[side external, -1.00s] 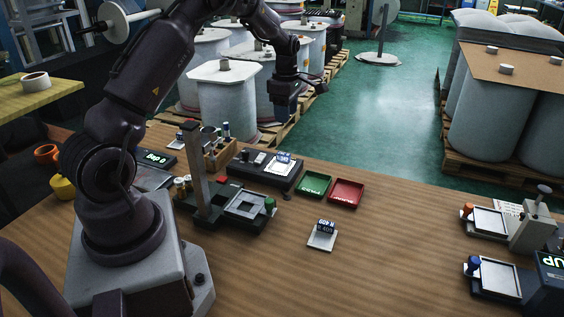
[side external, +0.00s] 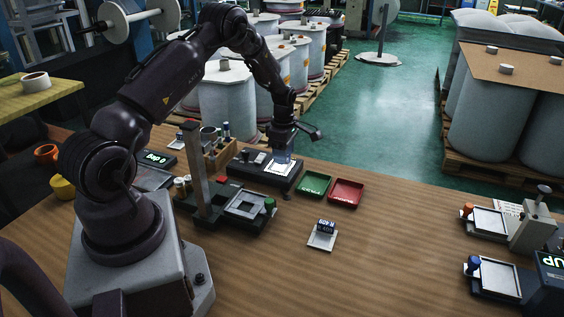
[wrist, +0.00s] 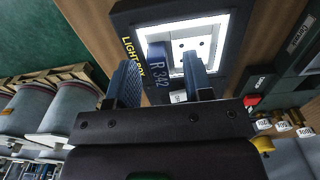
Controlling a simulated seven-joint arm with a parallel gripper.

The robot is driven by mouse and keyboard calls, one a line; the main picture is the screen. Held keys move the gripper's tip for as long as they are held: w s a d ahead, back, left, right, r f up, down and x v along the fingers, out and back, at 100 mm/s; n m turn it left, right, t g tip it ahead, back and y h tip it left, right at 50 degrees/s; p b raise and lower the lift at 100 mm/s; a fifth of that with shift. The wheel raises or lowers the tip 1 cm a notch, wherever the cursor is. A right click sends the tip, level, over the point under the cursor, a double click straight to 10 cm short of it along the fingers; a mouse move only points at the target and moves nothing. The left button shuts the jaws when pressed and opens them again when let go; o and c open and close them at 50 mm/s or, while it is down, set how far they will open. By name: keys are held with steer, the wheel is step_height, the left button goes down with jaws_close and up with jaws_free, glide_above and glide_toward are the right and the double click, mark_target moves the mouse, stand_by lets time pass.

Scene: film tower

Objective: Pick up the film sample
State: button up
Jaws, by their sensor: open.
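The film sample (wrist: 193,46) is a pale plate with small dark marks and a dark blue block lettered R 342 (wrist: 158,62). It rests on the glowing panel of the light box (wrist: 140,13). My gripper (wrist: 161,66) is open, its two fingers on either side of the blue block in the wrist view. I cannot tell whether they touch it. In the side view my gripper (side external: 279,153) is low over the light box (side external: 258,180) and hides most of the block there.
A green tray (side external: 314,184) and a red tray (side external: 346,192) lie right of the light box. A second sample labelled R 409 (side external: 325,228) lies nearer on the table. A post fixture (side external: 195,165) stands to the left. The table's middle right is clear.

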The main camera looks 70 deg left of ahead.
jaws_close()
stand_by(0.3)
